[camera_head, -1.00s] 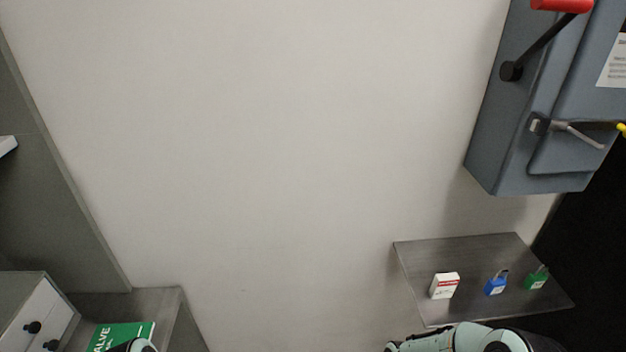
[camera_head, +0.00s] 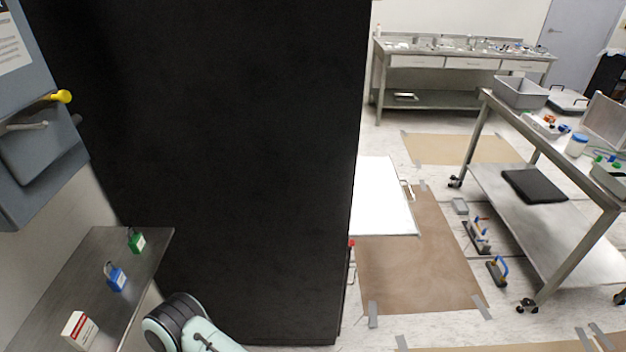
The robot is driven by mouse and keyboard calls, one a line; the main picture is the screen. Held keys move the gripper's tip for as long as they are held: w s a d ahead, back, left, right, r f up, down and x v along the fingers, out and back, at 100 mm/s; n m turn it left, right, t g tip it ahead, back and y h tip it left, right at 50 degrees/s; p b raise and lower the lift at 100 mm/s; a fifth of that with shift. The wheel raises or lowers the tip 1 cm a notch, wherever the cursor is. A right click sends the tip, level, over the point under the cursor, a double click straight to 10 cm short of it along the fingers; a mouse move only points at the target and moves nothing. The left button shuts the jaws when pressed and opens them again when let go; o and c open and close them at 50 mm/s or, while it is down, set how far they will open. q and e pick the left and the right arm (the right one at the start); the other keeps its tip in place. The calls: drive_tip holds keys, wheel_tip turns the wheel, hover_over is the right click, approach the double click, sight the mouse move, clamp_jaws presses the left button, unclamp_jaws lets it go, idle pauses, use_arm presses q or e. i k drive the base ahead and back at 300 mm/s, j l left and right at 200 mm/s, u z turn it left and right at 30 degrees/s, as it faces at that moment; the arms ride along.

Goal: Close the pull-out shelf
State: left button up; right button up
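A flat white panel (camera_head: 383,200) with a handle (camera_head: 407,190) on its right edge juts out to the right from behind the tall black cabinet (camera_head: 225,150), low above the floor. It looks like the pull-out shelf, extended; its inner end is hidden by the cabinet. One of my arms shows as a pale green and black link at the bottom left, but no gripper fingers are in view.
A metal wall shelf (camera_head: 95,275) with padlocks and a small box is at left, below a grey electrical box (camera_head: 35,130). A wheeled metal cart (camera_head: 545,225) stands at right. Brown floor mats (camera_head: 415,270) and hand tools (camera_head: 478,238) lie between. A workbench (camera_head: 460,70) is at the back.

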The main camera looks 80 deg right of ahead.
sight(381, 207)
drive_tip(key=z, duration=0.4)
drive_tip(key=k+l+z, duration=0.1)
drive_tip(key=z, duration=0.35)
drive_tip(key=k+z, duration=0.1)
drive_tip(key=z, duration=0.3)
drive_tip(key=k+l+z, duration=0.25)
drive_tip(key=l+z, duration=0.55)
drive_tip(key=k+l+z, duration=0.15)
drive_tip(key=l, duration=0.4)
drive_tip(key=k+l+z, duration=0.1)
drive_tip(key=l, duration=0.95)
drive_tip(key=k+l, duration=0.1)
drive_tip(key=l, duration=0.4)
